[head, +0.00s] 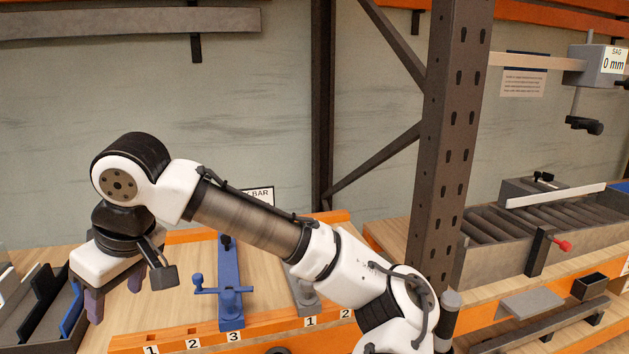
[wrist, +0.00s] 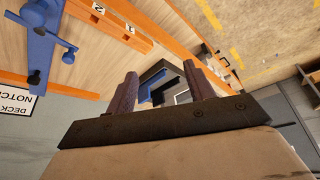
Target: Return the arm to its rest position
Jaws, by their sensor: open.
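My gripper (head: 113,294) hangs at the left in the head view, pointing down, with its two purplish fingers apart. In the wrist view, my gripper (wrist: 160,75) shows its fingers spread with nothing held between them. My white arm stretches from the lower middle of the head view up to the left, bent at the elbow. The gripper is above and close to a dark tray (head: 30,330) with blue and dark parts at the left edge. The tray also shows beyond the fingertips in the wrist view (wrist: 165,95). I cannot tell the exact height between them.
A wooden deck with an orange numbered rail (head: 265,327) carries a blue clamp-like fixture (head: 230,290) right of the gripper. A dark perforated upright post (head: 450,140) stands right of the arm. A grey roller bed (head: 535,235) lies at the right. The wall space above the arm is clear.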

